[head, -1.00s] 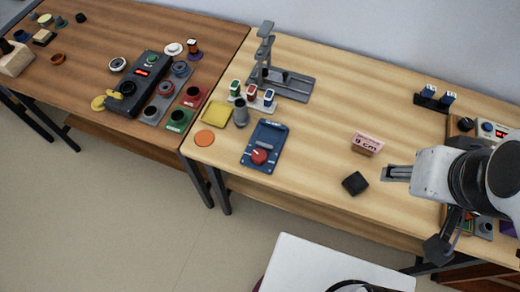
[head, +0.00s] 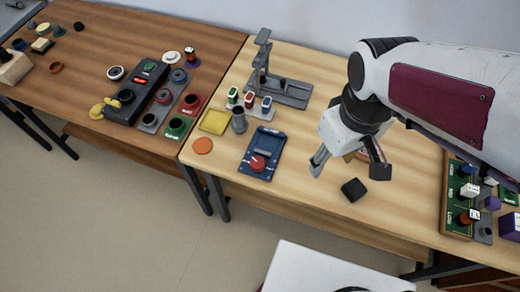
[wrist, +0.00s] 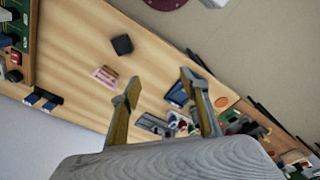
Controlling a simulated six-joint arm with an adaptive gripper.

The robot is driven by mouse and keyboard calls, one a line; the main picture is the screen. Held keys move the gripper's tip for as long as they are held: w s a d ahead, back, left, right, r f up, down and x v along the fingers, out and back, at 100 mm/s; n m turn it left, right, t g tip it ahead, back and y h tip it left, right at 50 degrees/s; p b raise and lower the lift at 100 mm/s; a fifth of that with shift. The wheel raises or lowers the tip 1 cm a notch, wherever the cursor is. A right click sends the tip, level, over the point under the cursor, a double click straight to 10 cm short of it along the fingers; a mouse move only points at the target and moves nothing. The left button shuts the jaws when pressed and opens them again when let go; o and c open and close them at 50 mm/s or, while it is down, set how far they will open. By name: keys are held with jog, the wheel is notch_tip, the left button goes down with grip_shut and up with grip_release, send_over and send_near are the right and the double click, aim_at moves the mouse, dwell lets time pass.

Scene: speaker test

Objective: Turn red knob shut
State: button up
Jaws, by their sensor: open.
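The red knob (head: 257,163) sits on the lower part of a blue panel (head: 249,149) that lies on the light wooden table. In the wrist view the blue panel (wrist: 177,95) shows small, close to the right finger, and I cannot make out the knob clearly there. My gripper (head: 347,168) is open and empty, above the table to the right of the panel and apart from it. Its two fingers also show spread in the wrist view (wrist: 158,88).
A black block (head: 354,189) lies below my gripper. A yellow tray (head: 214,121), a grey cup (head: 239,121) and an orange disc (head: 203,145) stand left of the panel. A grey stand (head: 280,91) is behind. The table between panel and black block is clear.

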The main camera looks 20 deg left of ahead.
jog(key=w+a+f+n+g, duration=0.1)
jog(key=a+f+n, duration=0.6)
jog(key=a+n, duration=0.25)
jog(key=n, duration=0.9)
send_over(258, 161)
jog(key=s+d, duration=0.1)
jog(key=shift+h, duration=0.4)
jog(key=f, duration=0.4)
jog(key=shift+s+d+f, duration=0.15)
jog(key=shift+d+f, duration=0.05)
jog(key=shift+f, duration=0.15)
jog(key=shift+w+a+r+n, duration=0.25)
jog(key=shift+w+a+n, duration=0.2)
jog(key=shift+n, duration=0.5)
jog(key=shift+w+a+n, duration=0.15)
jog(key=shift+n, duration=1.55)
jog(key=shift+f, duration=0.1)
jog(key=shift+f, duration=3.75)
